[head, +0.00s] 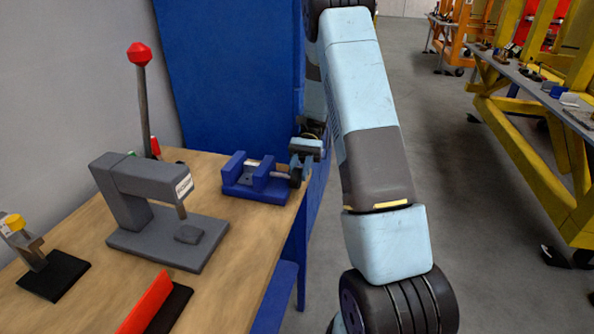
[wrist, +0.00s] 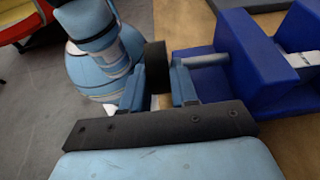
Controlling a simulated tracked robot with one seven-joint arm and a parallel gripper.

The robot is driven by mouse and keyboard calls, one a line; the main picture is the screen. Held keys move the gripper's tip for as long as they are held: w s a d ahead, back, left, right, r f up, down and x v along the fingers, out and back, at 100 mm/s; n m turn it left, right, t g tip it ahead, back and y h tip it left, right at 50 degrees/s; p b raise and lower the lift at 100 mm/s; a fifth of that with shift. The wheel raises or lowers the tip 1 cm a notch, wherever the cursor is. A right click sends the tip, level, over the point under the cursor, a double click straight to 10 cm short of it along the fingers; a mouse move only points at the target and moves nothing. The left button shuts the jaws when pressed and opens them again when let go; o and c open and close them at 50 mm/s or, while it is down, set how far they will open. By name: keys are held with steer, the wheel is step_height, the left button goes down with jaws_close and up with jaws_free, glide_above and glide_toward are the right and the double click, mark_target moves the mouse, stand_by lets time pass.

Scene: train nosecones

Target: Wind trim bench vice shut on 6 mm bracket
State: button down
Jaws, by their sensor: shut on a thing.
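The blue bench vice (head: 262,190) sits at the right edge of the wooden bench in the head view. Its blue body also fills the right of the wrist view (wrist: 262,62). A dark round handle (wrist: 156,66) is at the outer end of its grey screw (wrist: 205,60). My gripper (wrist: 157,88) is shut on this handle, one finger on each side; in the head view my gripper (head: 302,165) is at the vice's right end. A pale piece (wrist: 303,59), perhaps the bracket, shows in the vice's gap; I cannot tell whether the jaws touch it.
A blue panel (head: 225,70) rises behind. Floor to the right is open up to yellow racks (head: 540,150).

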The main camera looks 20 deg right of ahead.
steer(key=shift+w+a+f+g+y, duration=0.1)
steer(key=shift+f+g+y, duration=0.05)
steer(key=shift+g+y, duration=0.35)
steer(key=shift+w+f+g+y, duration=0.1)
steer(key=shift+g+y, duration=0.2)
steer(key=shift+g, duration=0.3)
steer(key=c, duration=1)
jaws_free()
steer(key=shift+f, duration=0.1)
steer(key=shift+o, duration=0.2)
